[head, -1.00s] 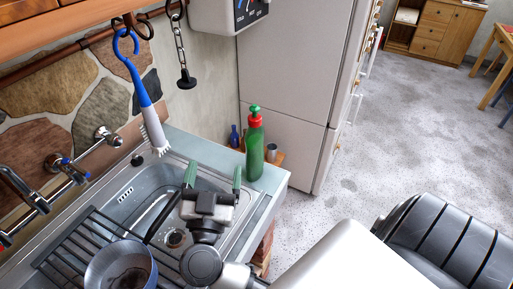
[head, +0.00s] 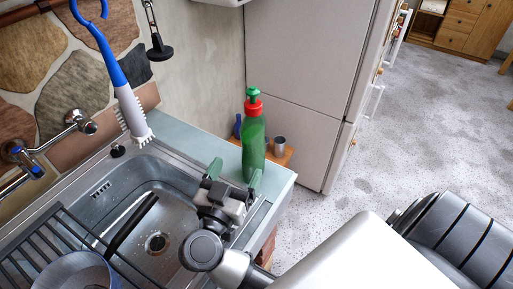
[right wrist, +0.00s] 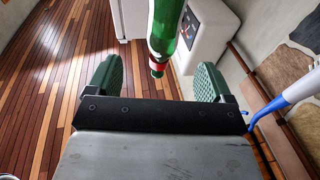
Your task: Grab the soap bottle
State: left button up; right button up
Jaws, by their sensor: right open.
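The soap bottle (head: 253,145) is green with a red collar and green cap. My right gripper (head: 235,174) is open and empty, over the sink's edge, just in front of the bottle. My left gripper is not in view.
A metal cup (head: 279,146) and a small blue bottle stand behind the soap bottle. A blue-and-white brush (head: 127,100) hangs over the sink (head: 180,205). A pot (head: 75,272) sits on the rack at lower left. A fridge (head: 300,70) stands behind the counter's end.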

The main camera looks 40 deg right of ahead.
aim_at(247, 143)
jog(key=p+x, duration=0.1)
jog(key=x, duration=0.4)
jog(key=shift+w+d, duration=0.2)
jog(key=shift+d, duration=0.1)
jog(key=p+x, duration=0.1)
jog(key=x, duration=0.3)
jog(key=shift+w+r, duration=0.25)
jog(key=shift+w+d, duration=0.2)
jog(key=shift+d, duration=0.1)
jog(key=shift+a, duration=0.1)
jog(key=shift+c, duration=1.3)
grip_shut()
